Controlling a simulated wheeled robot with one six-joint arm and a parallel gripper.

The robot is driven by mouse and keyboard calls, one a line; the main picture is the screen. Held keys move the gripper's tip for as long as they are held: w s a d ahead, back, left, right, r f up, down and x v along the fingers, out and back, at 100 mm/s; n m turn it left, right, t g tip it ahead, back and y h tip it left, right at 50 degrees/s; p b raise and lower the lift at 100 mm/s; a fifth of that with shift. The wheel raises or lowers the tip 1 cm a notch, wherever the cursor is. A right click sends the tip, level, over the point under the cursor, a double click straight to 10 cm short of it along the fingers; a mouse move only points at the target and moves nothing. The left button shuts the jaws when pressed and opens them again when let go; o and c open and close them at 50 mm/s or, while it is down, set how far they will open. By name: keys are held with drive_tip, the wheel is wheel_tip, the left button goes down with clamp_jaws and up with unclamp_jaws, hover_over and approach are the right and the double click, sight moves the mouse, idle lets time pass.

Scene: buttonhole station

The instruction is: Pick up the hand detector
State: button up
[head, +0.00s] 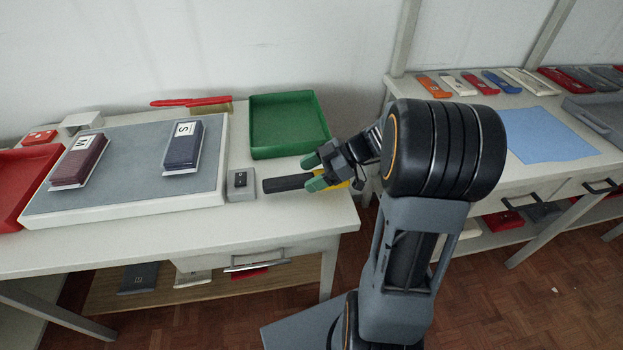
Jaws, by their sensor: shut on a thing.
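The hand detector (288,183) is a dark bar with a yellow part showing at its right end, near the right front edge of the left table. My gripper (315,173) has green fingertips, one on the far side and one on the near side of the detector. It is shut on the detector. The detector looks level and close to the tabletop; I cannot tell whether it touches the table. Its right end is partly hidden by my gripper.
A small grey box (241,184) stands just left of the detector. A green tray (289,127) lies behind it. A grey-topped board (125,182) bears a maroon block (79,160) and a dark blue block (183,146). A red tray (12,190) is at far left. Another table (485,150) stands right.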

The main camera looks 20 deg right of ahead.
drive_tip(key=s+a+r, duration=0.6)
drive_tip(key=s+r, duration=0.4)
drive_tip(key=s, duration=0.2)
drive_tip(key=shift+s+a+r+p, duration=0.2)
drive_tip(key=shift+s+r+p, duration=0.05)
drive_tip(key=shift+r+p, duration=0.05)
drive_tip(key=o, duration=0.4)
drive_tip(key=shift+c, duration=1)
drive_tip(key=shift+w+f, duration=0.1)
drive_tip(key=shift+w, duration=0.05)
